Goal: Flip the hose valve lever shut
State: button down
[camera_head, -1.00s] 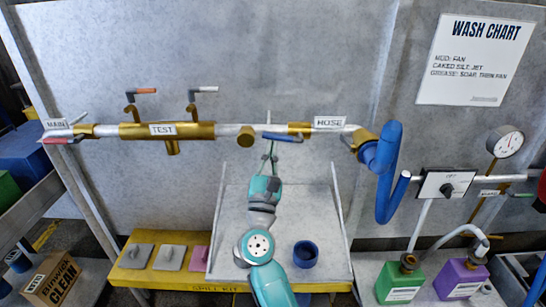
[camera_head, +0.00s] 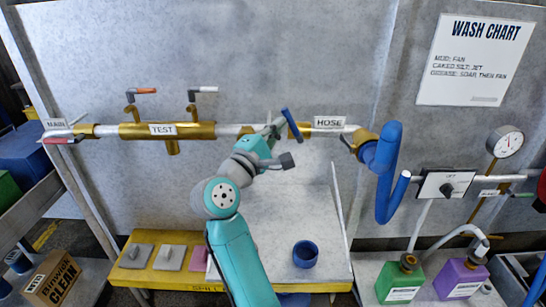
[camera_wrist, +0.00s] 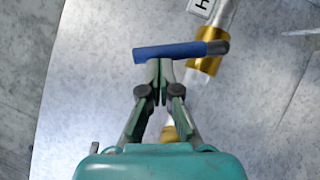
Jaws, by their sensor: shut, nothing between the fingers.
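The hose valve's blue lever (camera_head: 291,124) sits on the pipe just left of the HOSE label (camera_head: 329,122). It is tilted steeply across the pipe, its upper end to the left. In the wrist view the blue lever (camera_wrist: 172,51) lies crosswise just ahead of my fingertips, with its dark end over the brass valve body (camera_wrist: 205,64). My gripper (camera_head: 277,127) is shut and empty, just left of the lever. In the wrist view my gripper (camera_wrist: 160,66) has its fingertips together at the lever's side. They look touching or nearly so; I cannot tell which.
The brass TEST section (camera_head: 165,130) with two small levers is to the left on the same pipe. A blue hose (camera_head: 388,180) hangs at the right. A blue cup (camera_head: 305,253) stands on the shelf below. The grey wall is close behind the pipe.

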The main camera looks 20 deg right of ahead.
jog(key=d+m+g, duration=0.1)
jog(key=d+r+m+y, duration=0.1)
jog(key=m, duration=0.1)
jog(key=shift+s+r+m+g, duration=0.3)
jog(key=shift+g, duration=0.1)
jog(key=shift+s+d+r, duration=0.1)
jog(key=shift+d+r, duration=0.05)
jog(key=shift+d, duration=0.2)
